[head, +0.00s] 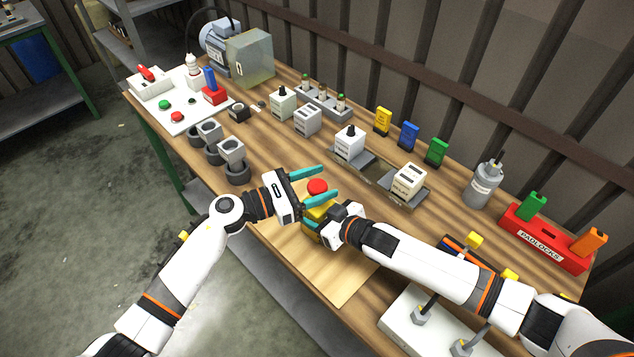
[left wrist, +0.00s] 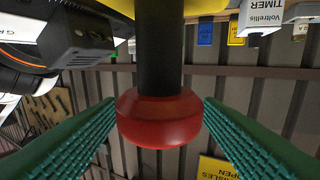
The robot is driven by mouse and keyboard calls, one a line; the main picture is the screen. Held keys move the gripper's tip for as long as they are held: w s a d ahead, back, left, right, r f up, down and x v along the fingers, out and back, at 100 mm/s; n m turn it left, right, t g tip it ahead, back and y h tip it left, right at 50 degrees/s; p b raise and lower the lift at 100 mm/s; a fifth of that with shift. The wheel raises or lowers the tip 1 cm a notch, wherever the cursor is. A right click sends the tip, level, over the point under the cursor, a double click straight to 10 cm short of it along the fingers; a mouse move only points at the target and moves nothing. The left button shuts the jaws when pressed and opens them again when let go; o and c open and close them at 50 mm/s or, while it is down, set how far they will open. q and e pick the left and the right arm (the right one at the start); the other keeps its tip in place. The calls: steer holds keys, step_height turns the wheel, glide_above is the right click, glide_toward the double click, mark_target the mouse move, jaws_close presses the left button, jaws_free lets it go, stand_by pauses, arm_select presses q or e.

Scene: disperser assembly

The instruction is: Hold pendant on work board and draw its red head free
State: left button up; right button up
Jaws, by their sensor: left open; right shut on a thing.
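The pendant (head: 316,214) has a yellow body and a red mushroom head (head: 317,186). It stands at the light wooden work board (head: 345,283). My right gripper (head: 316,224) is shut on the yellow body and hides part of it. My left gripper (head: 328,184) is open, with its teal fingers on either side of the red head. In the left wrist view the red head (left wrist: 158,120) sits on a black stem (left wrist: 160,45), between the spread fingers (left wrist: 160,106). Small gaps seem to show between head and fingers. The yellow body lies at that view's top edge.
Grey ring-based blocks (head: 231,152) stand left of my left gripper. White timer modules (head: 349,142) and a tray lie behind the grippers. A red padlock rack (head: 545,245) is at the right. A white base with levers (head: 410,325) stands at the front right.

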arm_select(q)
steer(key=v, duration=1.2)
arm_select(e)
steer(key=o, duration=1.4)
